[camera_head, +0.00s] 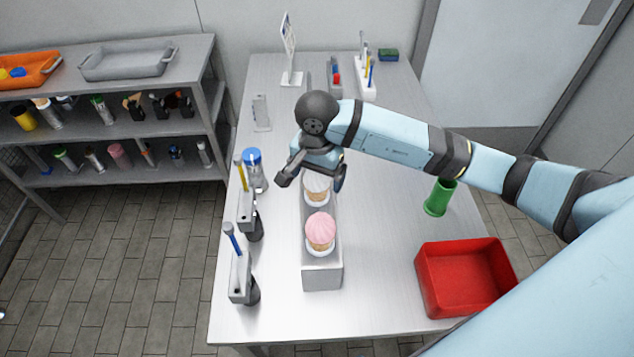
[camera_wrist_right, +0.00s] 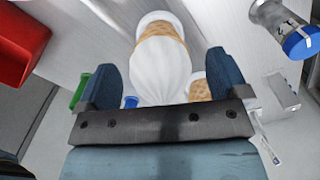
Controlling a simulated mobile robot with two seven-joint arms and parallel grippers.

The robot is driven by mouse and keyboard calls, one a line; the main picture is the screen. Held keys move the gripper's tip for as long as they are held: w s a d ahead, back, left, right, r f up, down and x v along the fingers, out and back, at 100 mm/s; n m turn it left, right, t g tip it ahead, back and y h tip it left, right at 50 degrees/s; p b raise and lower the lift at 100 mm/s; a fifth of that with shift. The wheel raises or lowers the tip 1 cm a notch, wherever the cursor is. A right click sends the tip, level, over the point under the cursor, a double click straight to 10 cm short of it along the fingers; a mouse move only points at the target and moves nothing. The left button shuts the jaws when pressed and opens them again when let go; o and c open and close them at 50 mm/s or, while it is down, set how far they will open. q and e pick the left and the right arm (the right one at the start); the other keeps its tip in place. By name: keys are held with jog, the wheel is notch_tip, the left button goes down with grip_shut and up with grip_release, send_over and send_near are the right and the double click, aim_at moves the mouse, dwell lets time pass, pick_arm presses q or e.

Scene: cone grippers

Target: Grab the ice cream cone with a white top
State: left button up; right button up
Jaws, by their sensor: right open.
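The ice cream cone with a white top (camera_head: 317,185) stands in a long metal holder (camera_head: 322,276) on the table, partly hidden behind my right gripper in the head view. In the right wrist view the white-topped cone (camera_wrist_right: 160,70) lies between the two blue fingers. My right gripper (camera_head: 312,182) is open around or just over this cone; I cannot tell whether a finger touches it. A cone with a pink top (camera_head: 320,230) stands in the same holder, nearer the front. My left gripper is not in view.
A red bin (camera_head: 465,277) and a green cup (camera_head: 439,197) are on the table's right side. Dark-based stands with tools (camera_head: 240,275) and a blue-lidded jar (camera_head: 254,170) line the left edge. A shelf (camera_head: 110,150) stands at left. The front table area is clear.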

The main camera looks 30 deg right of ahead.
jog(key=shift+f, duration=0.55)
jog(key=c, duration=0.8)
jog(key=shift+o, duration=0.2)
jog(key=shift+r, duration=0.2)
